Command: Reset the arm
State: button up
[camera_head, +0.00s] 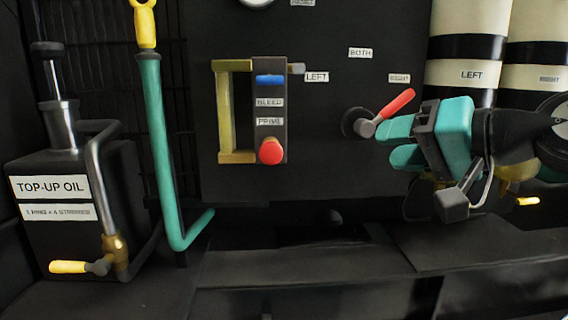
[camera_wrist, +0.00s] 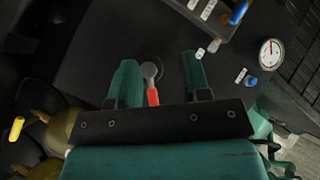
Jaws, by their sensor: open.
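My gripper (camera_head: 392,142) is at the right in the head view, with teal fingers pointing left toward the dark panel. It is open, and its fingers show apart in the wrist view (camera_wrist: 158,80). A lever with a red handle (camera_head: 396,104) on a round grey hub sits on the panel just beyond the fingertips. In the wrist view the red handle (camera_wrist: 153,96) shows between the two fingers, partly hidden by the gripper body. I cannot tell whether the fingers touch it. Labels LEFT, BOTH and RIGHT surround the lever.
Left of the lever is a sight-glass unit with a blue button (camera_head: 270,80) and a red knob (camera_head: 271,151). A top-up oil tank (camera_head: 75,240) and a teal pipe (camera_head: 158,140) stand at the left. White canisters (camera_head: 468,30) stand behind my arm. A dark ledge (camera_head: 300,265) runs below.

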jog(key=s+a+f+n+g+h+p, duration=0.1)
jog(key=s+f+n+g+h+p, duration=0.1)
jog(key=s+f+n+g, duration=0.3)
jog(key=s+a+f+n+g+h+p, duration=0.1)
jog(key=s+g+h+p, duration=0.1)
jog(key=s, duration=0.4)
jog(key=s+f+n+g+h+p, duration=0.1)
jog(key=s+f+n+g, duration=0.25)
jog(key=s, duration=0.25)
notch_tip(320, 180, up, 38)
jog(key=p, duration=3.7)
jog(key=shift+s+m+g+h+p, duration=0.3)
jog(key=shift+m+g+h+p, duration=0.05)
jog(key=shift+h+p, duration=0.05)
